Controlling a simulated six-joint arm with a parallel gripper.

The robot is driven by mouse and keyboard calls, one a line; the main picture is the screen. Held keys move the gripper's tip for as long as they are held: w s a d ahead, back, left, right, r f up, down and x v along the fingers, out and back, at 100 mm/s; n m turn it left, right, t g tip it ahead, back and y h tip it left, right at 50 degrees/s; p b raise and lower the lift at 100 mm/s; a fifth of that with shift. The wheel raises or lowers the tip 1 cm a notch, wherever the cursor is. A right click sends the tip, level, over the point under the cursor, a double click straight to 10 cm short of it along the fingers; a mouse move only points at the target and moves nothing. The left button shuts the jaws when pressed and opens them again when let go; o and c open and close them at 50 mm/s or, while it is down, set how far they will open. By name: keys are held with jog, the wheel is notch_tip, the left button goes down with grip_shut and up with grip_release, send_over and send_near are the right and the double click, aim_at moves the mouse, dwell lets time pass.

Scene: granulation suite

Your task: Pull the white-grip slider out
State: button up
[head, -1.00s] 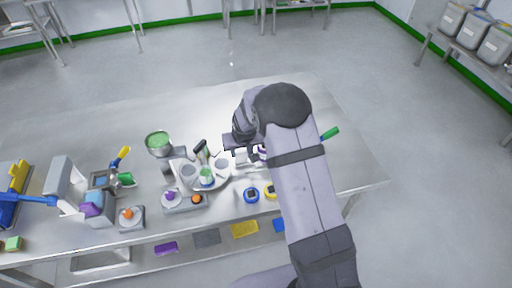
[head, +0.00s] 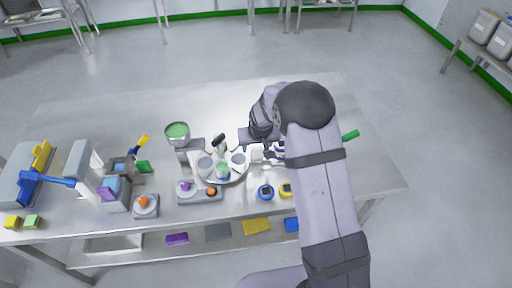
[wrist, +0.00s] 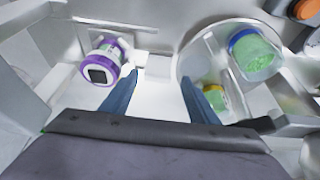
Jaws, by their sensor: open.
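In the wrist view, a small white block (wrist: 158,66), which looks like the white grip, sits just beyond and between my fingertips. In the head view a small white block (head: 256,155) shows beside the round tray, partly under my wrist. My gripper (wrist: 159,80) is open, with one blue finger on each side and a gap between them. I see no contact with the block, and cannot tell its exact distance. In the head view my gripper (head: 258,142) is low over the bench, its fingertips mostly hidden. The slider's body is hard to make out.
A purple-rimmed device with a dark screen (wrist: 100,73) stands left of my fingers. A round tray (head: 238,179) with cups lies close on the other side. Blue (head: 265,193) and yellow (head: 286,190) round devices stand near the front edge. The bench's back is clear.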

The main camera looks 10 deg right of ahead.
jog(key=b+v, duration=0.1)
jog(key=v, duration=0.5)
jog(key=shift+s+r+b, duration=0.2)
jog(key=shift+r+b, duration=0.05)
jog(key=shift+b, duration=0.15)
jog(key=s+d+f+n+g, duration=0.1)
jog(key=s+f+g, duration=0.2)
jog(key=s, duration=0.6)
jog(key=s+d+f+g, duration=0.1)
jog(key=s+f+g, duration=0.15)
jog(key=s, duration=0.65)
jog(key=s+d+r+g, duration=0.1)
jog(key=s+r, duration=0.2)
jog(key=s, duration=1)
jog(key=shift+w+d+r+m+t, duration=0.2)
jog(key=shift+r+t, duration=0.15)
jog(key=shift+r, duration=0.35)
jog(key=shift+w+d+r+m+t, duration=0.15)
jog(key=shift+w+d+r+t, duration=0.15)
jog(key=shift+r, duration=0.4)
jog(key=shift+w+d+r+m+t, duration=0.15)
jog(key=shift+r+t, duration=0.25)
jog(key=shift+r, duration=0.25)
